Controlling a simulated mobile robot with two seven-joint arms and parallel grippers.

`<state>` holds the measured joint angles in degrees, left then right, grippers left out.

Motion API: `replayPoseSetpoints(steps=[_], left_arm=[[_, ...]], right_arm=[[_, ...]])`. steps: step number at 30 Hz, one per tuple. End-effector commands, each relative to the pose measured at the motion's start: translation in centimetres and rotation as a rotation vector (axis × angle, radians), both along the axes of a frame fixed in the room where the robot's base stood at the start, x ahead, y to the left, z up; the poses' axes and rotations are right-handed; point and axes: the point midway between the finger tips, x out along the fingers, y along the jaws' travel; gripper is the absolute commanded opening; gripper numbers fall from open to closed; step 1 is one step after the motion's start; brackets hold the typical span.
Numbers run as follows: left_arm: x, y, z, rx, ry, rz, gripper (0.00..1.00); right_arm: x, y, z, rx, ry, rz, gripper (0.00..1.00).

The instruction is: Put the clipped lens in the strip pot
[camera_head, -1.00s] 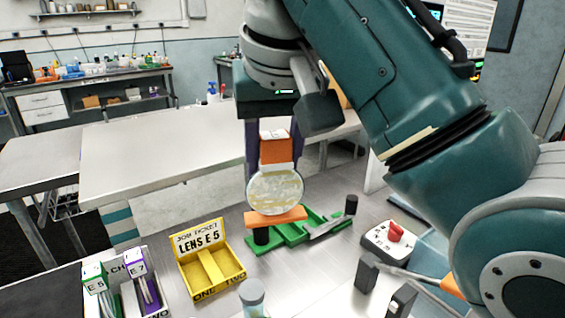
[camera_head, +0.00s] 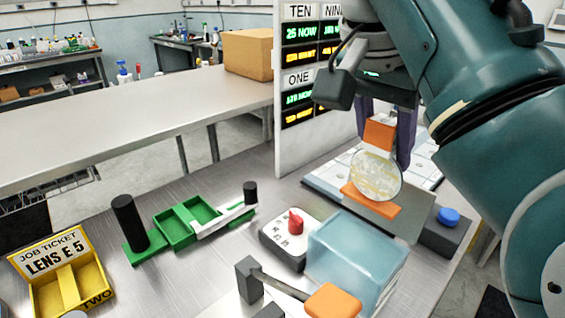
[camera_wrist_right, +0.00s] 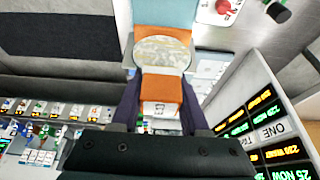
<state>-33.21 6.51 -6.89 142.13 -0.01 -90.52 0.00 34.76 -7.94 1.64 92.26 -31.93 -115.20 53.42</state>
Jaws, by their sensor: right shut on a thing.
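My right gripper (camera_head: 384,132) is shut on the orange clip (camera_head: 379,131) of the clipped lens. The round, yellowish see-through lens (camera_head: 377,172) hangs upright below it, with an orange bar (camera_head: 369,201) at its lower edge. They are in the air beyond a light-blue translucent box (camera_head: 345,262); no strip pot label is readable, so I cannot tell whether this box is the pot. In the right wrist view the lens (camera_wrist_right: 160,53) and clip (camera_wrist_right: 162,88) show between the fingers. My left gripper is not in view.
A white block with a red knob (camera_head: 295,221) stands left of the box. A lever with an orange grip (camera_head: 332,300) is in front. A blue button (camera_head: 448,216) is at right. The green holder (camera_head: 180,226) and yellow job-ticket tray (camera_head: 94,284) lie left. A display panel (camera_head: 312,95) stands behind.

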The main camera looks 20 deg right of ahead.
Motion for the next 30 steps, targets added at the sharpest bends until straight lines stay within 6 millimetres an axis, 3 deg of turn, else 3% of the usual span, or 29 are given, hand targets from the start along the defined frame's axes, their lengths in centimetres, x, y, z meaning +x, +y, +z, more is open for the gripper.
replayPoseSetpoints(steps=[1,2,4,12,24,30], left_arm=[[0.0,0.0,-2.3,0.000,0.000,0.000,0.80],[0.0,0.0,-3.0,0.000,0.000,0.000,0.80],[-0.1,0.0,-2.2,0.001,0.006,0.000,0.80],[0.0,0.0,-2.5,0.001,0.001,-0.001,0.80],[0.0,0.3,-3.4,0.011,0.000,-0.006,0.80],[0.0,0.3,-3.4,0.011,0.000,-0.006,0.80]], right_arm=[[0.0,-0.2,-2.8,-0.008,0.003,0.000,0.00],[-0.1,-0.2,-3.8,-0.007,0.003,0.000,0.00],[-0.1,-0.1,-4.9,-0.002,0.008,0.002,0.00],[-0.1,0.0,-11.6,0.000,0.004,0.003,0.00],[0.0,0.0,-16.4,0.001,0.001,0.005,0.00],[0.0,0.0,-16.8,0.001,-0.002,0.004,0.00]])
